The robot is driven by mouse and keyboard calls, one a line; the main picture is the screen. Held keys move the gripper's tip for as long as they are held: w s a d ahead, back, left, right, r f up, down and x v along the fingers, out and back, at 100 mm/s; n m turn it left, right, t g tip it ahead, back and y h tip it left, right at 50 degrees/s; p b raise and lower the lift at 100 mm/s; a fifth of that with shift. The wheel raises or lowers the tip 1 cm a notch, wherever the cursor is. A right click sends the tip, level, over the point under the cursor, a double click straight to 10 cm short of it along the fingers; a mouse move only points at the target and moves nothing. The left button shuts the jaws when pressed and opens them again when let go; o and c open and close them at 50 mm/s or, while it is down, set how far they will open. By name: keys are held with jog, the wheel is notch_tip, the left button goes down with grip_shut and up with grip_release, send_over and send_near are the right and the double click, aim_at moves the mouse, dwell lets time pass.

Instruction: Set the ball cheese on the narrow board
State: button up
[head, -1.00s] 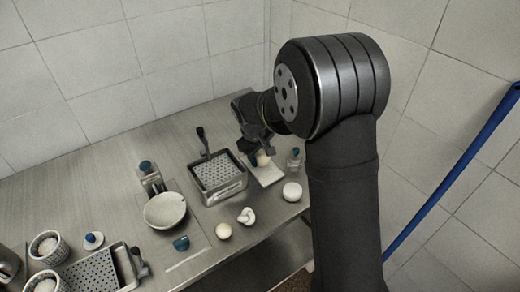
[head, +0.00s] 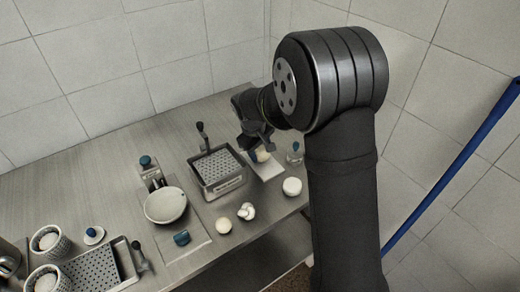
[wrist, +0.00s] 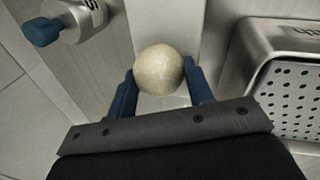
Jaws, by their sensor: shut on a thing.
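The ball cheese (wrist: 159,69) is a pale, cream-coloured round ball between the two blue fingers of my gripper (wrist: 161,80) in the wrist view. My gripper is shut on it. In the head view the ball cheese (head: 263,156) shows partly beneath my gripper (head: 260,147). The narrow board (head: 268,170) is a pale flat strip under the ball. It also shows in the wrist view (wrist: 150,22), running away behind the ball. Whether the ball touches the board I cannot tell.
A perforated metal basket (head: 218,171) stands close left of the board. A small blue-topped jar (head: 295,155) is on its right. A white round cheese (head: 292,187), a knotted cheese (head: 246,212) and another ball (head: 223,226) lie nearer the front edge.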

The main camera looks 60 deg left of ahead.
jog(key=shift+f, duration=0.45)
jog(key=o, duration=1.1)
jog(key=shift+r, duration=0.1)
jog(key=shift+w+r+v, duration=0.1)
jog(key=shift+w+v, duration=0.2)
jog(key=shift+v, duration=1)
jog(key=shift+w+r+v, duration=0.1)
jog(key=shift+w+v, duration=0.2)
jog(key=shift+v, duration=0.95)
jog(key=shift+w+v, duration=0.25)
jog(key=shift+v, duration=1.05)
jog(key=shift+a+f, duration=0.15)
jog(key=shift+s+f+x, duration=0.1)
jog(key=shift+s+x, duration=0.2)
jog(key=shift+x, duration=0.95)
jog(key=shift+s+f+x, duration=0.1)
jog(key=shift+s+x, duration=0.15)
jog(key=shift+x, duration=1.05)
jog(key=shift+s+x, duration=0.3)
jog(key=shift+x, duration=0.95)
jog(key=shift+r, duration=0.1)
